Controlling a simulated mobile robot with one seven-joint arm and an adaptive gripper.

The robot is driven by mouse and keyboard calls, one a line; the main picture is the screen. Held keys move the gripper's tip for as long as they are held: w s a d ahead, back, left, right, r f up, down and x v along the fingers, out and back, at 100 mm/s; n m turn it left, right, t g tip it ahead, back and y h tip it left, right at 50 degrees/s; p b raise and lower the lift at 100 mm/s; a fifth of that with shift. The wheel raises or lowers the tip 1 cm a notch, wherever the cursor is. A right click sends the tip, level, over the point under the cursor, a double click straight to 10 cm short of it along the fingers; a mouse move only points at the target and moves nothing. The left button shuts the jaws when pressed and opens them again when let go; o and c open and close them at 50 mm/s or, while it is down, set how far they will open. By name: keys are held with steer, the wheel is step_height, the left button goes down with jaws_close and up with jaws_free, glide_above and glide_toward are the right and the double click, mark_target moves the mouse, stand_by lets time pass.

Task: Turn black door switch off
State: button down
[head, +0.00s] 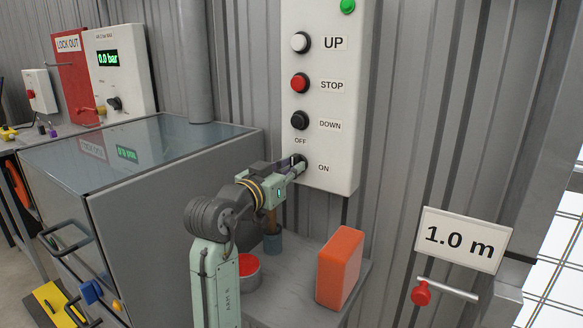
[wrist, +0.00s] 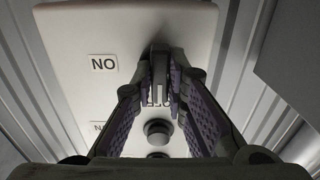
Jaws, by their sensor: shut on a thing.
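The black door switch (head: 299,159) is low on a white control panel (head: 345,170), between an OFF label above it and an ON label to its lower right. Only a little of its dark knob shows past my fingers. My gripper (head: 294,167) reaches it from the lower left and is shut on it. In the wrist view my purple-padded fingers (wrist: 161,78) close together over the switch. The panel appears upside down there, with the ON label (wrist: 103,63) to the left.
Above the switch are the black DOWN (head: 299,120), red STOP (head: 299,83) and white UP (head: 300,42) buttons. Below, a grey shelf (head: 300,285) holds an orange block (head: 340,266) and a red-topped can (head: 249,272). A glass-topped cabinet (head: 150,160) stands left.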

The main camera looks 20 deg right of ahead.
steer(key=c, duration=1.6)
jaws_free()
steer(key=v, duration=1.2)
